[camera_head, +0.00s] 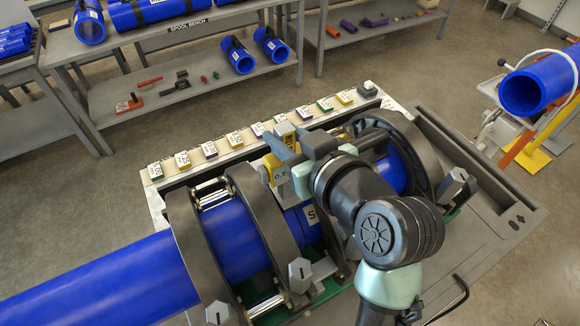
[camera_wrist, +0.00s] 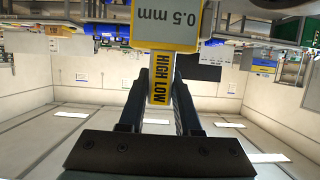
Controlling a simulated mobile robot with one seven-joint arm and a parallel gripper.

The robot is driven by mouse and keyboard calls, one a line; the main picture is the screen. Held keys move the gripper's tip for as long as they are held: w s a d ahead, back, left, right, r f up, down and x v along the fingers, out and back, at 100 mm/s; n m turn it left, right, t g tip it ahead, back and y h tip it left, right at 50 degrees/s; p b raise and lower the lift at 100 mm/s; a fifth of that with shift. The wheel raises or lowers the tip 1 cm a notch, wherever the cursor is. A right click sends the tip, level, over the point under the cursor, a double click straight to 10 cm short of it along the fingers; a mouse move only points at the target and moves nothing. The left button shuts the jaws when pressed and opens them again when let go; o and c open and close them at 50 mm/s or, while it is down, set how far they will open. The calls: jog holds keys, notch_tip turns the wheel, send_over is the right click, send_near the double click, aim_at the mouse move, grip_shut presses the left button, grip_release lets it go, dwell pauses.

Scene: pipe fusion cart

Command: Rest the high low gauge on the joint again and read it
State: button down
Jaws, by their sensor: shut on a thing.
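The high low gauge (camera_head: 272,167) is a yellow and grey tool over the blue pipe, at the gap between the clamp rings. In the wrist view the gauge (camera_wrist: 159,78) shows its yellow HIGH LOW handle and a grey display reading 0.5 mm. My gripper (camera_head: 284,148) is shut on this handle, one finger on each side. My wrist hides part of the joint.
Dark clamp rings (camera_head: 256,215) stand on both sides of the joint. A pale rail (camera_head: 237,150) with several labelled blocks runs behind. A spool bench (camera_head: 190,45) with blue pipes stands at the back left. Another blue pipe (camera_head: 537,88) is on a stand at right.

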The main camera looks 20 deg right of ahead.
jog(key=shift+r+p, duration=2.6)
jog(key=shift+r, duration=0.9)
